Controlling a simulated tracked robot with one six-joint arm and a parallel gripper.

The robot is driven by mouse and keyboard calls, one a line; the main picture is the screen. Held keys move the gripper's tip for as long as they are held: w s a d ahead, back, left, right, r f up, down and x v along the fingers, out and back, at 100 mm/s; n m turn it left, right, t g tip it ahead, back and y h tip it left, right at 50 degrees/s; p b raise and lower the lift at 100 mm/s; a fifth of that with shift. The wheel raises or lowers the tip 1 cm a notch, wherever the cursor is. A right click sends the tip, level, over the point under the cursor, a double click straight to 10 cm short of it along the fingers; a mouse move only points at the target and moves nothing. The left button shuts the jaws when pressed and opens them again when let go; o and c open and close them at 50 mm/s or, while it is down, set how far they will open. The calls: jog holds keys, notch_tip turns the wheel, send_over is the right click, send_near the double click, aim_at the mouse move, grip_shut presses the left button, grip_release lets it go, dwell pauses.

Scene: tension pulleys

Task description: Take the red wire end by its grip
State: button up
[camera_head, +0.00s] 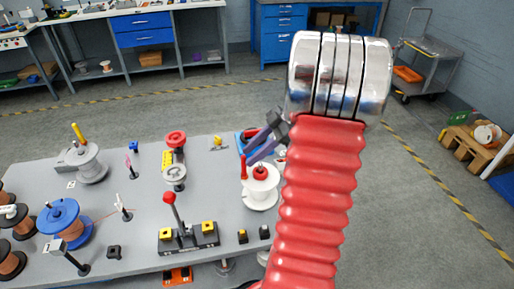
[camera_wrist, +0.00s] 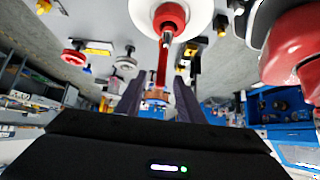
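The red wire end's grip (camera_head: 243,167) is a slim red stick standing beside the white spool (camera_head: 260,196) with a red hub. In the wrist view the red grip (camera_wrist: 162,66) appears between my two fingers, near their tips, with the white spool (camera_wrist: 196,14) above it in the picture. My gripper (camera_head: 252,157) has dark purple-grey fingers that point down-left at the grip. The fingers (camera_wrist: 158,88) are apart, with a gap on both sides of the grip. I cannot tell how far the grip reaches between them.
On the grey table (camera_head: 110,190) stand a red knob (camera_head: 175,138), a red-balled lever (camera_head: 169,198), a blue spool (camera_head: 63,220) and several posts. My red arm hides the table's right end.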

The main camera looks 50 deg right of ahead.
aim_at(244, 178)
jog(key=shift+x, duration=2.3)
grip_shut()
